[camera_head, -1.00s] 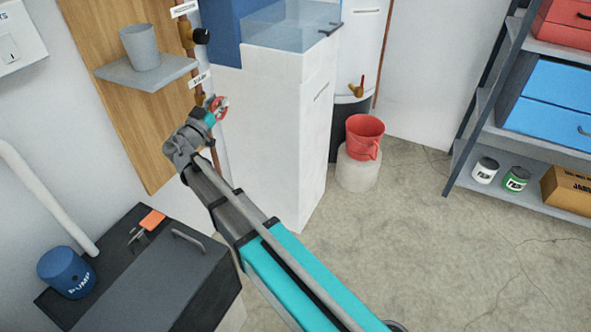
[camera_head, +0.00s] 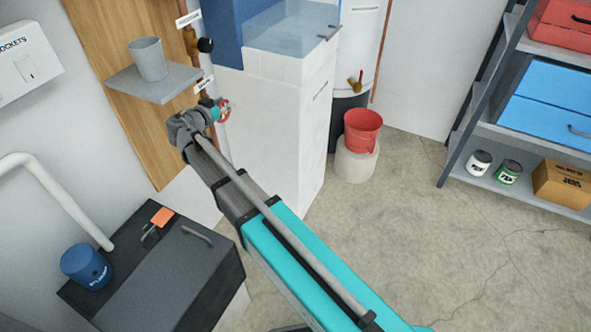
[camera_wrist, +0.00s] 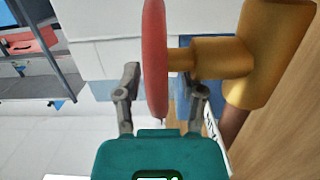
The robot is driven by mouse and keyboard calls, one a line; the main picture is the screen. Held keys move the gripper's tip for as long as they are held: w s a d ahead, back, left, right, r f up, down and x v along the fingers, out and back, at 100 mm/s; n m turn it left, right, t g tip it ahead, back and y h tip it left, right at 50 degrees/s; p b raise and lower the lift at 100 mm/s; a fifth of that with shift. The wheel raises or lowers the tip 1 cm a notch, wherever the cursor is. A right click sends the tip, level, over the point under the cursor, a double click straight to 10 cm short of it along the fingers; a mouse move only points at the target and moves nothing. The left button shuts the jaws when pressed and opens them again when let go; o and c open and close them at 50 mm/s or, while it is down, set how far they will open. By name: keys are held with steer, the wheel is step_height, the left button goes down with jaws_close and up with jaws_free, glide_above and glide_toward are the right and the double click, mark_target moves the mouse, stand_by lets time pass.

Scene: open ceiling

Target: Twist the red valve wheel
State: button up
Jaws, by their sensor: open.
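The red valve wheel (camera_wrist: 154,60) is seen edge-on in the wrist view, on a brass stem and valve body (camera_wrist: 255,60). My gripper (camera_wrist: 160,80) is open, with one finger on each side of the wheel's lower rim. I cannot tell whether either finger touches it. In the head view the wheel (camera_head: 224,111) is a small red ring on the copper pipe beside the wooden board. My gripper (camera_head: 214,112) is at it and partly hides it.
A grey shelf with a cup (camera_head: 147,58) is just left of the valve. A white cabinet (camera_head: 275,140) stands close on the right. A dark box (camera_head: 170,280) sits below left. Open floor (camera_head: 400,240) lies to the right.

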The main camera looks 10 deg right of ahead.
steer(key=shift+w+d+r+g+y+p, duration=0.15)
steer(key=shift+g+y+p, duration=0.35)
steer(key=shift+p, duration=0.45)
steer(key=shift+w+f+g+y+p, duration=0.1)
steer(key=shift+g+y+p, duration=0.4)
steer(key=shift+p, duration=0.45)
steer(key=p+v, duration=0.5)
steer(key=v, duration=0.9)
steer(key=s+d+f+n+g+y+b, duration=0.1)
steer(key=s+d+f+g+b, duration=0.2)
steer(key=d+f, duration=0.4)
steer(key=s+d+f+n+g+y+b, duration=0.1)
steer(key=s+d+f+n+g+b, duration=0.1)
steer(key=d+f, duration=0.5)
steer(key=s+d+f+n+g+b, duration=0.1)
steer(key=s+d+f+g+b, duration=0.2)
steer(key=d+f+b, duration=0.3)
steer(key=s+d+f, duration=0.1)
steer(key=d, duration=0.4)
steer(key=shift+s+d+n+g+y+b, duration=0.3)
steer(key=shift+s+g+y, duration=0.05)
steer(key=shift+g+y, duration=0.05)
steer(key=s+d+f+n+g+y, duration=0.25)
steer(key=s+d+y, duration=0.2)
steer(key=s, duration=0.25)
step_height(320, 180, up, 31)
steer(key=p, duration=3.1)
steer(key=shift+a+y, duration=0.25)
steer(key=shift+y, duration=0.1)
